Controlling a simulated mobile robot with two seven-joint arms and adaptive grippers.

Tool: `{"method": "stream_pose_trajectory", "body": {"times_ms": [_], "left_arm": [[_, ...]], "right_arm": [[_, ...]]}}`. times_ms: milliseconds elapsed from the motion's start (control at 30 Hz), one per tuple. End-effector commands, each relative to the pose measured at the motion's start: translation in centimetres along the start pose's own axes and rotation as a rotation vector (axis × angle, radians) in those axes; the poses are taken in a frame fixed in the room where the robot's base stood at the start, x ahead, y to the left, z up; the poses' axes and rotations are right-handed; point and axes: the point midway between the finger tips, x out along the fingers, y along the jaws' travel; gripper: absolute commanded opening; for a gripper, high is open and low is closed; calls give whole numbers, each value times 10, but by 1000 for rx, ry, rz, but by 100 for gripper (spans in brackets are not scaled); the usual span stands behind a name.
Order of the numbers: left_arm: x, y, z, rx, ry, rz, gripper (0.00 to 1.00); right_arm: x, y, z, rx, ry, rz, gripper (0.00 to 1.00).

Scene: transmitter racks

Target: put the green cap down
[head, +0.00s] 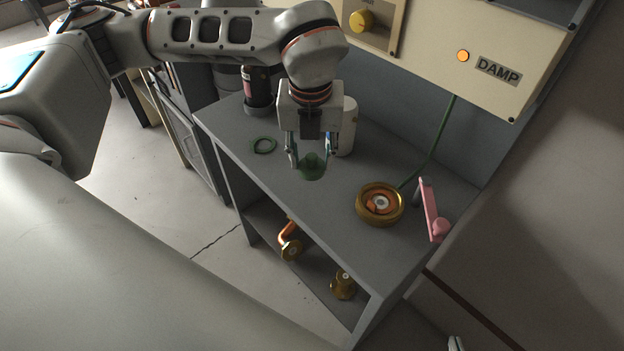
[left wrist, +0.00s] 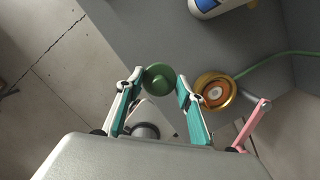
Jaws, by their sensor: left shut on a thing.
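The green cap (head: 312,170) is between the fingertips of my left gripper (head: 311,154), which is shut on it. The cap is over the grey bench top near its front edge; I cannot tell whether it touches the surface. In the left wrist view the round green cap (left wrist: 158,78) shows between the two teal-lined fingers of the left gripper (left wrist: 160,84). A small part of my right gripper (head: 456,343) seems to show at the bottom edge of the head view; its jaws cannot be made out.
On the bench (head: 345,178) are a green ring (head: 264,145), a brass ring fitting (head: 380,205) with a green hose, a pink-handled tool (head: 432,210), a dark bottle (head: 257,88) and a white container (head: 348,128). Brass parts (head: 343,286) lie on the lower shelf. A panel (head: 500,68) overhangs behind.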

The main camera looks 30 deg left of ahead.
Motion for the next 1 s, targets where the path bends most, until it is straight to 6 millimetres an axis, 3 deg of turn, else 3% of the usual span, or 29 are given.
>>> {"method": "stream_pose_trajectory", "body": {"times_ms": [133,433,633,1000], "left_arm": [[27,0,-4,0,1,0,12],[48,0,-7,0,0,-1,12],[76,0,-12,1,1,0,12],[82,-1,-12,1,-1,-2,12]], "right_arm": [[-1,0,-1,0,1,0,0],[-1,0,-2,0,2,0,0],[-1,0,-3,0,2,0,0],[0,0,0,0,1,0,0]]}}
